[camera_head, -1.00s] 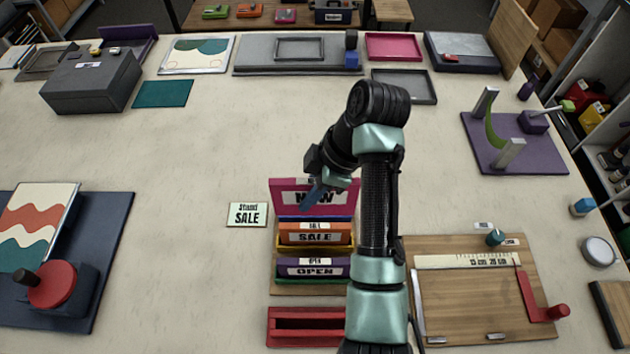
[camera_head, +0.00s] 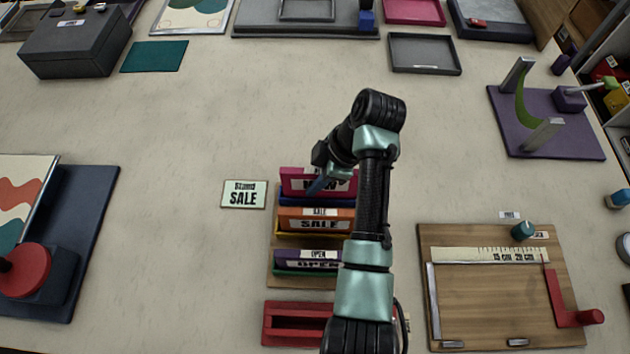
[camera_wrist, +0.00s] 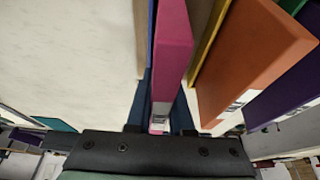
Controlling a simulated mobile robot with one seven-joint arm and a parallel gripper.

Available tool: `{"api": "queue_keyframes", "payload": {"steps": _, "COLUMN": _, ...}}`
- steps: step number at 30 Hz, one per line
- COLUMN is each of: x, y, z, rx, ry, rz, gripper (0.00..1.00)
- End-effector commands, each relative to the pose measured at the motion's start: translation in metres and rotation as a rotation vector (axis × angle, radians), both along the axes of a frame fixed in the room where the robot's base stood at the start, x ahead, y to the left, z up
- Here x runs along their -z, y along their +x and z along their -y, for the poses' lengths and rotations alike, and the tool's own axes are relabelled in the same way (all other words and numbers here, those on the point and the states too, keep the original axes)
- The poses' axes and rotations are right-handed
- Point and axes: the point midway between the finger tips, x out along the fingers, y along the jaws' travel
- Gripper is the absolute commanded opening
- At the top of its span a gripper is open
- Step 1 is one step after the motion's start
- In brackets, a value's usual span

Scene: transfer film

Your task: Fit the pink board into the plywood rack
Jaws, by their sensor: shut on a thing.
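The pink board (camera_head: 292,178) stands upright at the back end of the plywood rack (camera_head: 271,268), its lower part at the rack's blue divider (camera_head: 290,199). My gripper (camera_head: 318,185) is shut on the pink board. In the wrist view the pink board (camera_wrist: 173,55) runs between the fingers, with the blue divider (camera_wrist: 152,35) close on its left and the yellow divider (camera_wrist: 210,42) on its right. Its lower edge is hidden, so I cannot tell how deep it sits. An orange board (camera_head: 318,224) and a purple board (camera_head: 292,258) stand in the nearer slots.
A small SALE card (camera_head: 244,195) lies left of the rack. A red slotted holder (camera_head: 290,325) is in front. A wooden measuring board (camera_head: 490,300) lies right of my arm. The table behind the rack is clear.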

Motion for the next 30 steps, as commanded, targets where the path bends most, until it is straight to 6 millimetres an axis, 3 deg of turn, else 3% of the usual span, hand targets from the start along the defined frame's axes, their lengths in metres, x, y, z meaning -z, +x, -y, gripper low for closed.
{"api": "queue_keyframes", "payload": {"steps": 4, "x": 0.013, "y": 0.0, "z": 0.0, "rx": 0.001, "ry": -0.001, "rz": -0.001, "gripper": 0.0}}
{"api": "queue_keyframes", "payload": {"steps": 14, "x": 0.017, "y": 0.0, "z": 0.0, "rx": 0.001, "ry": -0.001, "rz": 0.0, "gripper": 0.0}}
{"api": "queue_keyframes", "payload": {"steps": 15, "x": 0.017, "y": 0.0, "z": 0.0, "rx": 0.001, "ry": -0.001, "rz": 0.0, "gripper": 0.23}}
{"api": "queue_keyframes", "payload": {"steps": 19, "x": 0.016, "y": 0.0, "z": 0.0, "rx": 0.001, "ry": -0.001, "rz": 0.0, "gripper": 0.47}}
{"api": "queue_keyframes", "payload": {"steps": 30, "x": 0.011, "y": 0.0, "z": 0.0, "rx": 0.0, "ry": -0.001, "rz": 0.001, "gripper": 0.5}}
